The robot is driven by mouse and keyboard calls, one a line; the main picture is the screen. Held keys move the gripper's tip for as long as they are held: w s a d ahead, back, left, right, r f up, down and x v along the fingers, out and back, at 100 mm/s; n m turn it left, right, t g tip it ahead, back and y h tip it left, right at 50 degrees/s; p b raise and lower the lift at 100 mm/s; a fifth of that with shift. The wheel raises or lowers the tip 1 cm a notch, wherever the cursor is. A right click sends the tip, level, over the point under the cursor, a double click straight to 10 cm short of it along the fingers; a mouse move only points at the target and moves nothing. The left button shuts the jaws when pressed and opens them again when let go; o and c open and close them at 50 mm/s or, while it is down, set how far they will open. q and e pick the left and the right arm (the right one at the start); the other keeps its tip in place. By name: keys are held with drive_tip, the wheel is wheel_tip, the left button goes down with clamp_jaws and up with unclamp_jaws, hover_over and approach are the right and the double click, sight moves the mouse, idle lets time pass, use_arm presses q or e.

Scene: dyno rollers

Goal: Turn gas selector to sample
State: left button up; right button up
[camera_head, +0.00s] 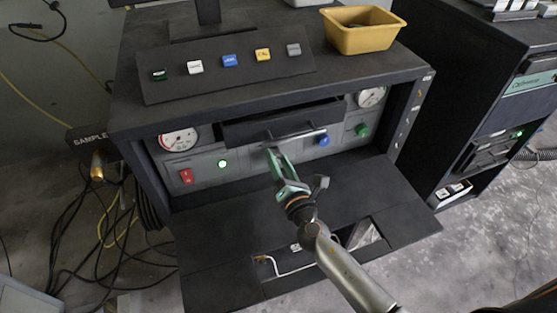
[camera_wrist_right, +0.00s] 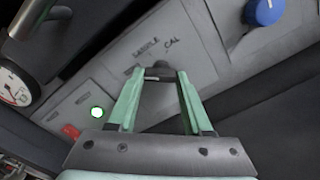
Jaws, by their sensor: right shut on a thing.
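The gas selector (camera_wrist_right: 159,73) is a small dark handle on a grey panel, under the hand-lettered words SAMPLE and CAL in the right wrist view. My right gripper (camera_wrist_right: 160,76) has green fingers, and its tips are closed on this handle. The handle's exact pointing direction is mostly hidden by the fingertips. In the head view the right gripper (camera_head: 272,153) reaches up to the middle of the cabinet's front panel, covering the selector. My left gripper is not in view.
A blue knob (camera_head: 323,140) and a green knob (camera_head: 362,130) sit right of the gripper. A lit green lamp (camera_head: 222,163) and red switch (camera_head: 186,176) sit left. A drawer handle bar (camera_head: 295,138) overhangs closely. The fold-down shelf (camera_head: 225,225) lies below.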

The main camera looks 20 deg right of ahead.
clamp_jaws()
drive_tip(key=shift+m, duration=0.3)
drive_tip(key=m+b, duration=0.2)
drive_tip(key=m, duration=0.1)
drive_tip(key=shift+f, duration=0.1)
drive_tip(key=m+b, duration=0.1)
drive_tip(key=m, duration=0.2)
drive_tip(key=shift+m, duration=0.4)
drive_tip(key=shift+m+b, duration=0.35)
drive_tip(key=shift+m, duration=0.75)
drive_tip(key=o, duration=0.6)
unclamp_jaws()
